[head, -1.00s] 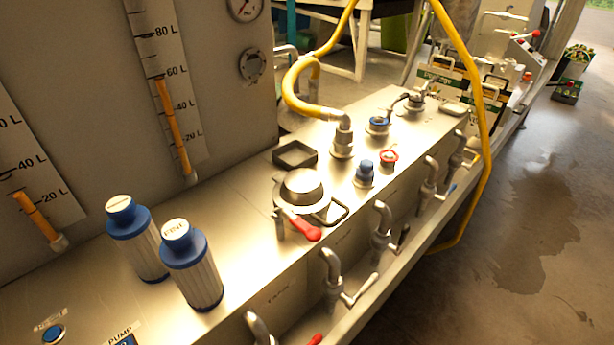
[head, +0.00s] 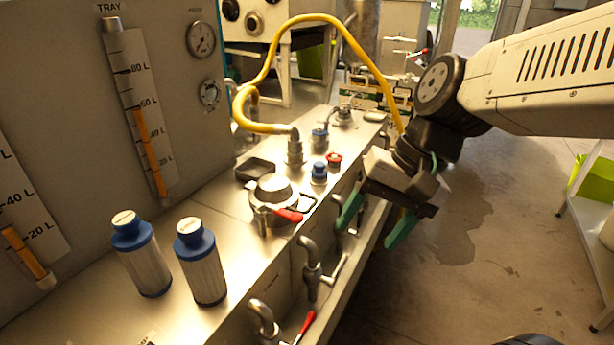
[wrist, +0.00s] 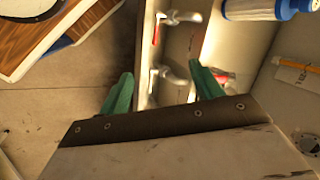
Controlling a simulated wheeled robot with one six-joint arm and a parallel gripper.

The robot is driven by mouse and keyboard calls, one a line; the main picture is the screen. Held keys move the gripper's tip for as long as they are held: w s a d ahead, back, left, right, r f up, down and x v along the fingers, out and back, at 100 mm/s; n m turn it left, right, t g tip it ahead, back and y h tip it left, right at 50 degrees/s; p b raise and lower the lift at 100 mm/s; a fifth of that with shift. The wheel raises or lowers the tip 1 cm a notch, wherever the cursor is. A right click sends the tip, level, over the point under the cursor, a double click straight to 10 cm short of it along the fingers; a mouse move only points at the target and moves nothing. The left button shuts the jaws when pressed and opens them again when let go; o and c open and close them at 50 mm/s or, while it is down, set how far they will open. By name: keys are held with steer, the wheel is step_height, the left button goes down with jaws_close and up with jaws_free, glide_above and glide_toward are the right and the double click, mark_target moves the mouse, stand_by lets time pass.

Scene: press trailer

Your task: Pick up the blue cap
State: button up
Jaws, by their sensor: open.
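In the wrist view the open gripper (wrist: 160,76) faces the taps along the bench front. I cannot make out the small blue cap there.
Two white filter cartridges with blue tops (head: 141,254) (head: 200,262) stand at the left. The floor (head: 450,290) is open at right.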

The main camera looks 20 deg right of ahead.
steer(key=w+a+m+t+y, duration=0.1)
steer(key=w+a+m+y, duration=0.25)
steer(key=w+m, duration=0.35)
steer(key=m+t, duration=0.9)
steer(key=m, duration=0.8)
glide_toward(314, 170)
steer(key=w+f, duration=0.1)
steer(key=w, duration=0.2)
steer(key=x, duration=0.4)
steer(key=s+a+x, duration=0.1)
steer(key=x, duration=0.1)
steer(key=shift+w+a+f, duration=0.25)
steer(key=shift+a, duration=0.05)
steer(key=shift+w+a+f, duration=0.2)
steer(key=shift+w+a, duration=0.05)
steer(key=shift+w, duration=0.15)
steer(key=c, duration=1.1)
